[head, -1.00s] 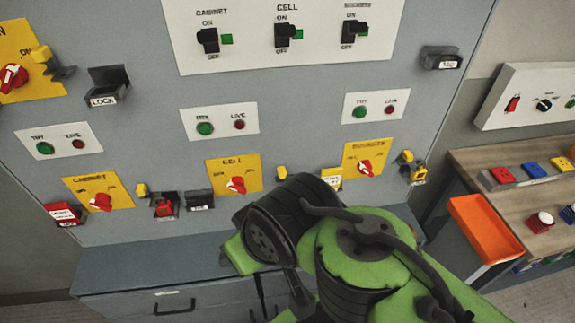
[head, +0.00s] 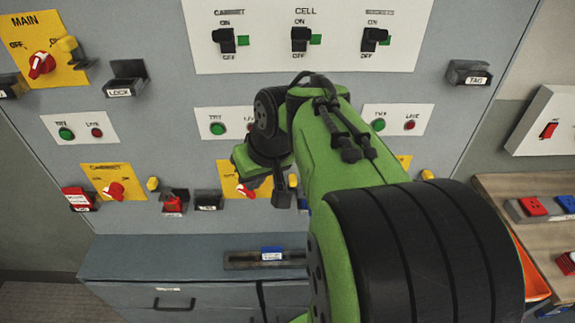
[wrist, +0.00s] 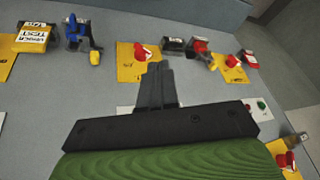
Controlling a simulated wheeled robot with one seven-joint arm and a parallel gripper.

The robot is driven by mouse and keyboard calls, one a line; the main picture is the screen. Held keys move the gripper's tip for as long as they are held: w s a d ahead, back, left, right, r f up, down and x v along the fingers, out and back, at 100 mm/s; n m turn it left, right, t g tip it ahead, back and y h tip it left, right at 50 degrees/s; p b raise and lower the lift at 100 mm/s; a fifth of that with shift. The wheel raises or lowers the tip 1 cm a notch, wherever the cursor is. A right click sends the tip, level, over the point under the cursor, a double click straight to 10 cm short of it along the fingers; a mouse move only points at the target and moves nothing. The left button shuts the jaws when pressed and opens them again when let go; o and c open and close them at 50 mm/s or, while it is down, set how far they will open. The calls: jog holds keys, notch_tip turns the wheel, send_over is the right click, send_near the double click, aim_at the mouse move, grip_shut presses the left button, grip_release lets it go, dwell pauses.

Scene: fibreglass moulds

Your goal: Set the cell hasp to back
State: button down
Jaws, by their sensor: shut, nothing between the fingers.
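The cell hasp is a small yellow tab (wrist: 95,58) beside the yellow cell plate (wrist: 126,68), in the wrist view next to a blue padlock (wrist: 75,28). In the head view the hasp (head: 293,180) shows just right of my gripper, mostly hidden by the arm. The cell plate's red rotary handle (wrist: 143,53) is just beyond my fingertips in the wrist view. My gripper (wrist: 160,68) is shut and empty, in front of the cell plate; in the head view its dark fingers (head: 281,194) partly cover that plate (head: 229,183). I cannot tell whether it touches anything.
The cabinet plate (head: 113,183) has its own yellow hasp (head: 152,184), with a red padlock (head: 174,203) nearby. A yellow under-test tag (wrist: 34,34) hangs past the blue padlock. A grey cabinet top (head: 160,258) juts out below the panel. A bench (head: 520,185) stands at right.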

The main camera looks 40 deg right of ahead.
jog(key=s+d+f+m+t+b, duration=0.1)
jog(key=d+f, duration=0.4)
jog(key=d, duration=0.8)
jog(key=s+d+f+m+t+y+b, duration=0.1)
jog(key=d+f+m, duration=0.2)
jog(key=d, duration=0.9)
notch_tip(320, 180, down, 2)
jog(key=shift+s+d+f, duration=0.1)
jog(key=shift+s+d, duration=0.05)
jog(key=shift+d, duration=0.25)
jog(key=w+a+f, duration=0.1)
jog(key=w+f, duration=0.1)
jog(key=w+a+f+b, duration=0.1)
jog(key=w+f, duration=0.2)
jog(key=w+a+f+b, duration=0.1)
jog(key=w+a+f, duration=0.1)
jog(key=w+f, duration=0.1)
jog(key=shift+w, duration=0.15)
jog(key=shift+w+a, duration=0.1)
